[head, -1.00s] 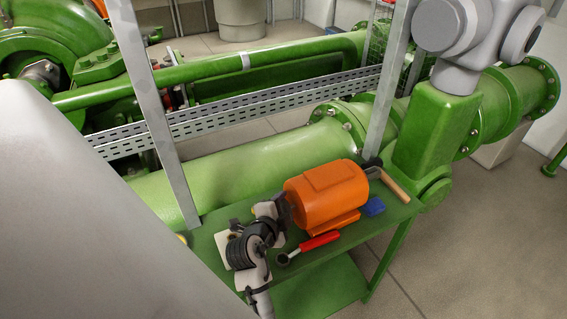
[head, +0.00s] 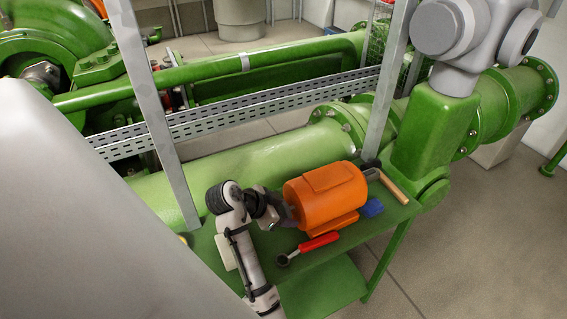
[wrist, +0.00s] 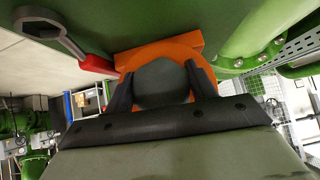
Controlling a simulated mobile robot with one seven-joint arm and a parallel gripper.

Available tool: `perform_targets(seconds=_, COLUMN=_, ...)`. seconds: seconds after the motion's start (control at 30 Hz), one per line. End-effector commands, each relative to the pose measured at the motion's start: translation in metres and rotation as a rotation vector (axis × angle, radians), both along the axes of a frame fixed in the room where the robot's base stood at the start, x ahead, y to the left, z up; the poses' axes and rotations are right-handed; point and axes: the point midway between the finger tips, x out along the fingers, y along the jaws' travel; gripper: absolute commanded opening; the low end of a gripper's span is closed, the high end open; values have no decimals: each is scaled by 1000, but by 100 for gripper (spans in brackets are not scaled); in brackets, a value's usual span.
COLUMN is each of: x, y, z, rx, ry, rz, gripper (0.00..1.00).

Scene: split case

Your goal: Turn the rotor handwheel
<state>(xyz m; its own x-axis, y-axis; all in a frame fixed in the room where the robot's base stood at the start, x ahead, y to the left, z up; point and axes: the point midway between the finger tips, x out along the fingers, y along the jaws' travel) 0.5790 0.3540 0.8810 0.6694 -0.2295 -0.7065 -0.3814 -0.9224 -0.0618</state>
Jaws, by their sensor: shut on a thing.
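The orange rotor housing (head: 325,192) lies on the green table, with its near left end facing my arm. My gripper (head: 288,214) is at that end. In the wrist view, the two dark fingers of my gripper (wrist: 159,72) stand on either side of a dark grey round part, which I take to be the handwheel (wrist: 160,85), and are shut on it. The orange rim of the housing (wrist: 160,48) shows behind it. In the head view my arm hides the handwheel.
A red-handled wrench (head: 318,242) lies just in front of the housing. A blue block (head: 373,207) and a wooden-handled hammer (head: 395,187) lie on its right. A pale flat piece (head: 223,253) is beside my arm. A grey upright post (head: 155,110) stands behind.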

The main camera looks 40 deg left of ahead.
Motion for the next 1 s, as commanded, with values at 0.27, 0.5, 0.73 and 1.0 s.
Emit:
perform_targets(seconds=0.27, x=-3, y=2, z=0, rx=-156, ry=66, rz=5, gripper=33)
perform_targets(seconds=0.5, x=-2, y=0, z=0, rx=-289, ry=122, rz=2, gripper=33)
perform_targets(seconds=0.73, x=-2, y=0, z=0, rx=-449, ry=189, rz=3, gripper=33)
perform_targets(seconds=1.0, x=-2, y=-2, z=0, rx=-687, ry=287, rz=2, gripper=33)
